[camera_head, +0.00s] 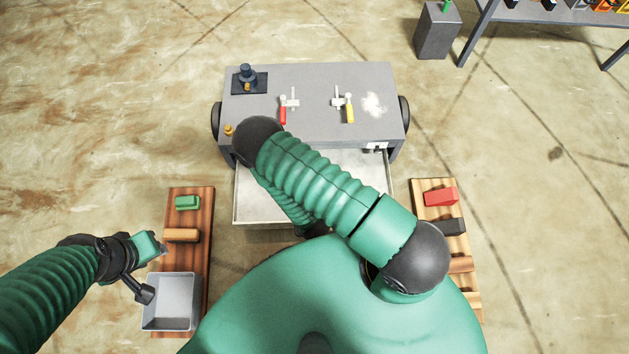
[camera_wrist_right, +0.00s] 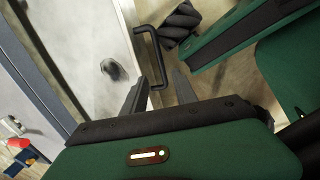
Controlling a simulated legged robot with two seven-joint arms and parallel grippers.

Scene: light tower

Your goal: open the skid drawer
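The grey skid (camera_head: 315,133) stands ahead with its pale drawer (camera_head: 245,190) pulled out towards me. The drawer looks empty where I can see it; my right arm covers its middle. In the right wrist view, the drawer's black bar handle (camera_wrist_right: 152,50) is on its front face. My right gripper (camera_wrist_right: 161,75) is open, one finger either side of the handle's near end, with gaps visible. In the head view it is mostly hidden under my arm. My left gripper (camera_head: 162,250) is off to the left above a wooden board; its fingers are too small to read.
A left wooden board (camera_head: 203,215) holds a green block, an orange block and a grey bin (camera_head: 172,302). A right board (camera_head: 430,208) holds several blocks. A bench stands at the far right.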

